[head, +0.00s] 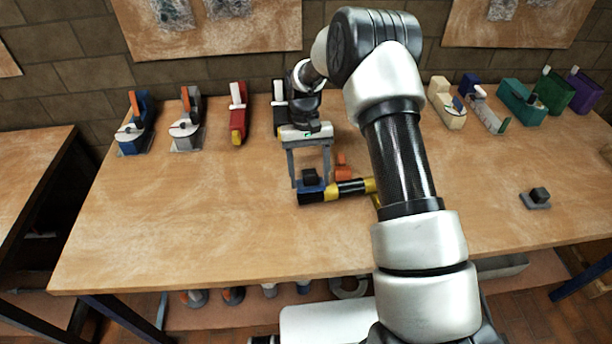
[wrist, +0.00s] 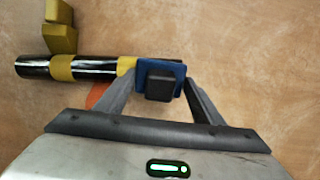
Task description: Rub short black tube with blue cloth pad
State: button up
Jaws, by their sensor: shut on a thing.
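The short black tube (head: 347,188) with yellow bands lies sideways near the middle of the table. It also shows in the wrist view (wrist: 95,67). The blue cloth pad (head: 312,187) has a black block grip, and my gripper (head: 311,180) is shut on that grip. In the wrist view the pad (wrist: 145,68) overlaps the tube's right end, between my fingertips (wrist: 160,88). The pad hides part of that end, and I cannot tell whether it presses on the tube. A yellow support (wrist: 60,27) stands at the tube's other end, partly behind my arm in the head view.
An orange piece (head: 343,172) sits beside the tube. A grey pad with a black block (head: 537,198) lies at the right. Tape dispensers, such as a red one (head: 238,115), and a teal box (head: 520,101) line the back edge. The table's left front is clear.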

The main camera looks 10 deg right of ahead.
jog(key=shift+w+d+r, duration=0.1)
jog(key=shift+w+d, duration=0.1)
jog(key=shift+d, duration=1.5)
jog(key=shift+w+d, duration=0.15)
jog(key=shift+d, duration=1.55)
jog(key=p+v, duration=0.3)
jog(key=v, duration=0.3)
jog(key=shift+p+v, duration=0.85)
jog(key=shift+v, duration=0.65)
